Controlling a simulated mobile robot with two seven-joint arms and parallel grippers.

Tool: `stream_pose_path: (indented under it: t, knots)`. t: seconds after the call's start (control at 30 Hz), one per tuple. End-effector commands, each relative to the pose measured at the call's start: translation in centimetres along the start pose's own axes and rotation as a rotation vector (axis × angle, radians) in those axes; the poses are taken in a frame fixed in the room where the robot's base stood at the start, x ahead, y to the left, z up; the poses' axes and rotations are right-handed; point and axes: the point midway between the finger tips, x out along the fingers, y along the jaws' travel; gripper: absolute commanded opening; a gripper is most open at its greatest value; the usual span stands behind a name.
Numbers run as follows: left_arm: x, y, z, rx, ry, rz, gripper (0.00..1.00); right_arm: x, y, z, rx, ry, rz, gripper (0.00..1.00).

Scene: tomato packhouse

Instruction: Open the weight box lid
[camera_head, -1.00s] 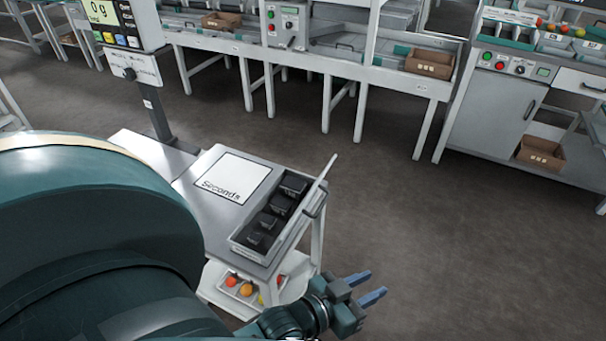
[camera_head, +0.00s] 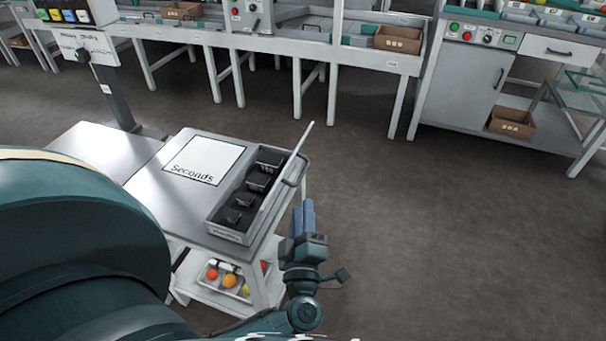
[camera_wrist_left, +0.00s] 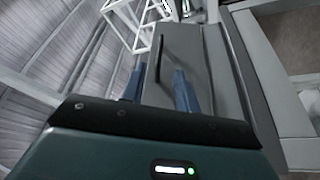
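The weight box (camera_head: 228,233) is a grey tray holding several black weights (camera_head: 257,180) on the cart's top. Its lid (camera_head: 287,172) is a thin pale panel standing raised along the box's right side, leaving the weights uncovered. My left gripper (camera_head: 303,207) is in front of and to the right of the box, beside the cart, with blue fingers pointing away from me. It looks apart from the lid. In the left wrist view the fingers (camera_wrist_left: 158,88) are spread, with nothing held between them. My right gripper is not in view.
The cart (camera_head: 150,190) carries a "Seconds" plate (camera_head: 205,158) and a scale post (camera_head: 116,95); a lower tray holds fruit (camera_head: 230,281). A grey cabinet (camera_head: 465,85) and benches stand at the back. Open floor (camera_head: 420,220) lies to the right.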

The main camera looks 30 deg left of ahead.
Motion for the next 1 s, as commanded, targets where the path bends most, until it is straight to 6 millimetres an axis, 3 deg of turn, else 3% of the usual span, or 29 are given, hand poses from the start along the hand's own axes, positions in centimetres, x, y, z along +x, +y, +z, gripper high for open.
stream_pose_path:
  t: [0.3, 0.5, 0.93, 1.0]
  knots:
    - [6.9, 0.1, 0.0, 0.002, 0.000, 0.005, 0.31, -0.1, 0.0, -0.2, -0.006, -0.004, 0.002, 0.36]
    - [9.6, 0.1, 0.0, 0.002, -0.002, 0.004, 0.31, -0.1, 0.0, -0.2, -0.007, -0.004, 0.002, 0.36]
    - [10.6, 0.0, 0.0, 0.002, -0.002, 0.002, 0.31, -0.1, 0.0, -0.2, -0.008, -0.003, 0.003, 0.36]
    - [10.6, 0.0, 0.0, 0.002, -0.002, 0.002, 0.26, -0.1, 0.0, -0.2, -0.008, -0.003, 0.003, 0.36]
